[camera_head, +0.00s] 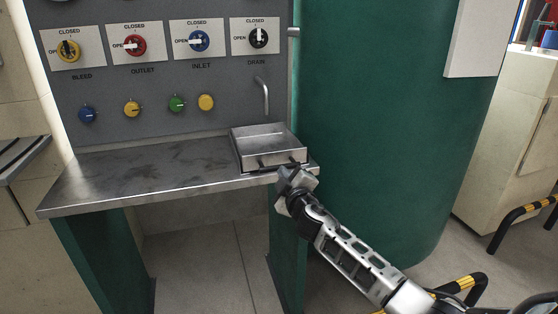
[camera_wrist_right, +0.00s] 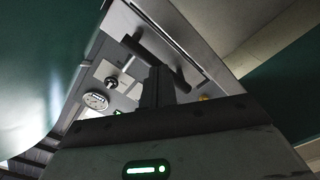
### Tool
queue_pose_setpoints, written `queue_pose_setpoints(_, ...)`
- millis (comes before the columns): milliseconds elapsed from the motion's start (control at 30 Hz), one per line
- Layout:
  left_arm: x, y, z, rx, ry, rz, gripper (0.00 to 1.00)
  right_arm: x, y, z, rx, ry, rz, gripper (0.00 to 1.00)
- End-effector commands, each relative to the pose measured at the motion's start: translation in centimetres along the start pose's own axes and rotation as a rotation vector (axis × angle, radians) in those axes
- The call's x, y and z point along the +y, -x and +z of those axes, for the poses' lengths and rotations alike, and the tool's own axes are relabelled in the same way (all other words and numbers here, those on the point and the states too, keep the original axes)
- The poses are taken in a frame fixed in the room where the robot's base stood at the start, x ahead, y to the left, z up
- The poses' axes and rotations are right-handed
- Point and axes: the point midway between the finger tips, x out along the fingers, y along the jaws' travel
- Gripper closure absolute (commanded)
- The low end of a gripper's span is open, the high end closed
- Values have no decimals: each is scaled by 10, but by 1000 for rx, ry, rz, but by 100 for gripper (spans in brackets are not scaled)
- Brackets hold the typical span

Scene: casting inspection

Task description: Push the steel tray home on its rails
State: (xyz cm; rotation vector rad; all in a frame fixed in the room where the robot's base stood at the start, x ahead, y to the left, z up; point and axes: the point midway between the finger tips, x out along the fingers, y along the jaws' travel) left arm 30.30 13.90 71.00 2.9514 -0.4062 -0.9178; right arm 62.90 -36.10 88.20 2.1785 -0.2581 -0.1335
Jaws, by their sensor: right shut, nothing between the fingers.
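The steel tray (camera_head: 262,152) is a shallow open box on the right end of the metal counter, below the drain spout. It looks empty, and its front lies near the counter's front edge. A dark handle (camera_head: 272,163) runs along its front. My right gripper (camera_head: 291,174) is shut and empty at the right part of the tray's front; I cannot tell whether it touches. In the right wrist view the shut fingers (camera_wrist_right: 160,88) point at the dark handle bar (camera_wrist_right: 158,52), close to it. The rails are hidden. My left gripper is out of view.
The metal counter (camera_head: 140,172) is bare left of the tray. Behind it stands a grey panel with several valve knobs and coloured buttons. A curved spout (camera_head: 264,95) hangs behind the tray. A large green tank (camera_head: 375,130) stands close on the right.

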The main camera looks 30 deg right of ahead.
Motion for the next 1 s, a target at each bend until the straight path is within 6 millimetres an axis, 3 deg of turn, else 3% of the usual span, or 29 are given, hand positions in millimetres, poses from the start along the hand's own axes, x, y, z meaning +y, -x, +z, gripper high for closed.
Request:
queue_pose_setpoints(267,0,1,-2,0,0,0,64,0,6,-1,1,-1,0,100)
queue_pose_setpoints(1000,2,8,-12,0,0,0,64,0,60,0,0,0,1,100)
